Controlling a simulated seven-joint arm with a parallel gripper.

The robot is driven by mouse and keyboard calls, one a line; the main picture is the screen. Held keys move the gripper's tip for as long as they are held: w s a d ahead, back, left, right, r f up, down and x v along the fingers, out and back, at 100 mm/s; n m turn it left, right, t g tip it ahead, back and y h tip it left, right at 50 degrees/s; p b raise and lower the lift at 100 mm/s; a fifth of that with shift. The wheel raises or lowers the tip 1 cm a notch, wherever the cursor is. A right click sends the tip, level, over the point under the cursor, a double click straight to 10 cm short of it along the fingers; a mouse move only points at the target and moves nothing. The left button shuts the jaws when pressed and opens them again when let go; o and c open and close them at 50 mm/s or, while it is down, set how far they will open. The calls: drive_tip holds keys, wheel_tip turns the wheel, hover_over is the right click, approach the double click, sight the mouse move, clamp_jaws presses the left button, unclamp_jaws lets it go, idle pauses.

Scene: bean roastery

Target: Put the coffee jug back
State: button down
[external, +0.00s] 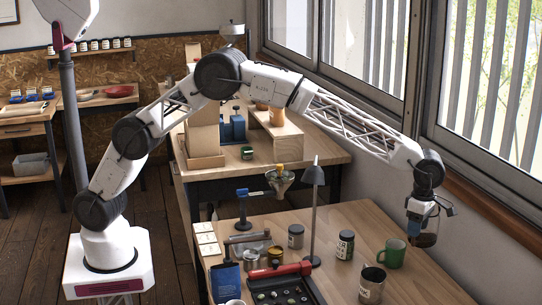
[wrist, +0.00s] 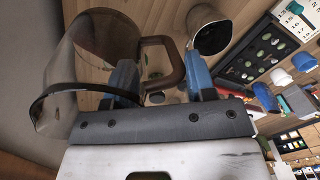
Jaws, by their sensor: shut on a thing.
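The coffee jug (wrist: 105,45) is a clear, brownish glass vessel with a dark rim and a brown handle. It fills the left of the wrist view, and its handle is between the blue fingers of my gripper (wrist: 163,72). My gripper (external: 421,212) is shut on the handle. In the external view it points down at the right, and the jug (external: 424,239) hangs in the air near the window-side edge of the wooden table (external: 425,285). The jug is small and partly hidden by the gripper there.
A green mug (external: 392,254) stands left of the jug. A metal cup (external: 372,285) and a dark labelled jar (external: 345,245) stand nearby. The table's right front is clear.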

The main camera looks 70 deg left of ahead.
drive_tip(key=s+a+m, duration=0.2)
drive_tip(key=s+a, duration=0.2)
drive_tip(key=a, duration=1)
drive_tip(key=s+a+m+g, duration=0.1)
drive_tip(key=s+a+m, duration=0.2)
drive_tip(key=a, duration=1.1)
drive_tip(key=s+a+m, duration=0.2)
drive_tip(key=s+a, duration=0.2)
drive_tip(key=a, duration=1)
drive_tip(key=shift+w+a+f, duration=0.1)
drive_tip(key=shift+w+f, duration=0.05)
drive_tip(key=shift+f, duration=1.1)
drive_tip(key=shift+w+f, duration=0.15)
drive_tip(key=shift+f, duration=1.1)
wheel_tip(320, 180, down, 6)
drive_tip(key=shift+f, duration=0.15)
drive_tip(key=shift+f, duration=1.85)
drive_tip(key=shift+f, duration=0.15)
